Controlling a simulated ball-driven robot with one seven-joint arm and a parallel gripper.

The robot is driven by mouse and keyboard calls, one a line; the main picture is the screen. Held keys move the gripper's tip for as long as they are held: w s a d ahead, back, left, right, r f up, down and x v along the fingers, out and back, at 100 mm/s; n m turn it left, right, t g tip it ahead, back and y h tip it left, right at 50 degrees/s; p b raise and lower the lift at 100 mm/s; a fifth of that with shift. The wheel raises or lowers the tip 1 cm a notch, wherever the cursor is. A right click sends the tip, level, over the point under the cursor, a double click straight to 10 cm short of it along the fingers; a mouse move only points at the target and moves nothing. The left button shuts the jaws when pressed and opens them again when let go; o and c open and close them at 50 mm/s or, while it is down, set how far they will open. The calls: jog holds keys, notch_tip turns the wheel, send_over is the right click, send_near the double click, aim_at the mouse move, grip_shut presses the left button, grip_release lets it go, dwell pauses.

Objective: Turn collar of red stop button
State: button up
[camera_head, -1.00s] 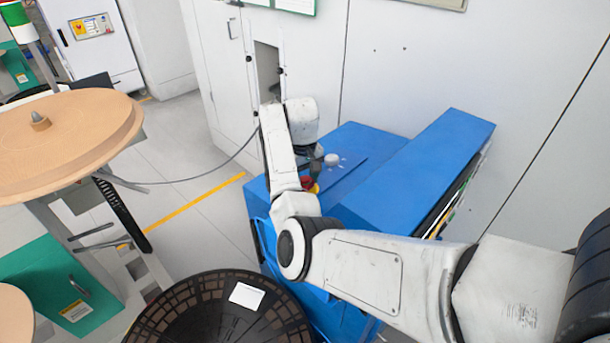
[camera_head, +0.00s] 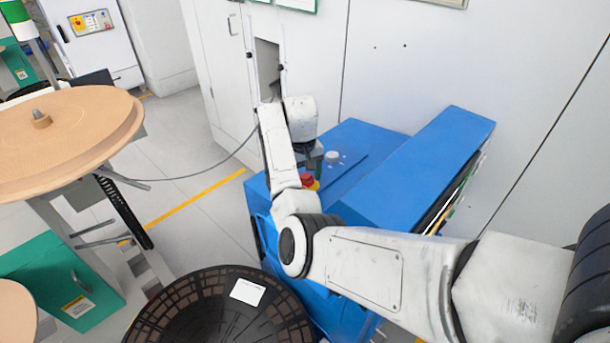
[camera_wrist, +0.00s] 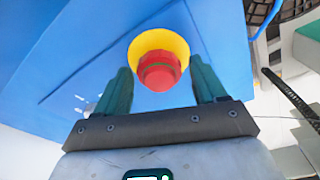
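The red stop button (camera_wrist: 159,72) sits on a yellow collar (camera_wrist: 158,45) on the blue machine's surface. In the head view, the red button (camera_head: 307,180) shows beside my arm, with a bit of the yellow collar (camera_head: 315,186). My gripper (camera_wrist: 160,74) has its two green fingers spread, one on each side of the button in the wrist picture, with blue visible between each finger and the button. It holds nothing. In the head view, my gripper (camera_head: 314,164) is just above and right of the button, partly hidden by my arm. How far the fingertips are from the collar is unclear.
The blue machine (camera_head: 375,140) has a grey knob (camera_head: 332,157) near the button and a raised blue block (camera_head: 420,175) on the right. A black reel (camera_head: 185,312) stands in front left. A tan disc (camera_head: 75,150) stands left. A cabinet wall (camera_head: 400,75) is behind.

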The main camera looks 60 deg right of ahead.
jog(key=shift+o, duration=0.3)
notch_tip(320, 180, up, 11)
jog(key=shift+w+a+f+b, duration=0.15)
jog(key=shift+a+b, duration=0.1)
jog(key=shift+b, duration=0.1)
dwell(0.9)
